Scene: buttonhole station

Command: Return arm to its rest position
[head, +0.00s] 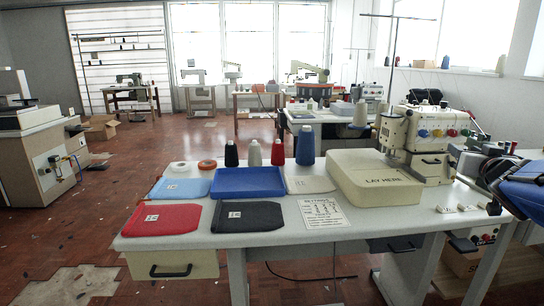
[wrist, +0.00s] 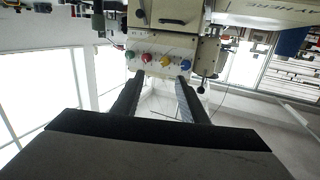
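My gripper shows in the wrist view (wrist: 157,85), its two dark fingers spread apart with no object between them, so it is open and empty. In the head view my blue and black arm is at the right edge, by the right end of the white table (head: 375,212). The cream buttonhole machine (head: 428,140) with coloured knobs stands just left of it. In the wrist view the knob panel of the machine (wrist: 158,62) shows beyond the fingertips, apart from them as far as I can tell.
The cream LAY HERE platform (head: 375,182) lies left of the machine. A blue tray (head: 248,182), a red piece (head: 162,219), a black piece (head: 247,217) and a light blue piece (head: 180,188) lie further left. Thread cones (head: 277,152) stand behind. Floor at the left is mostly open.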

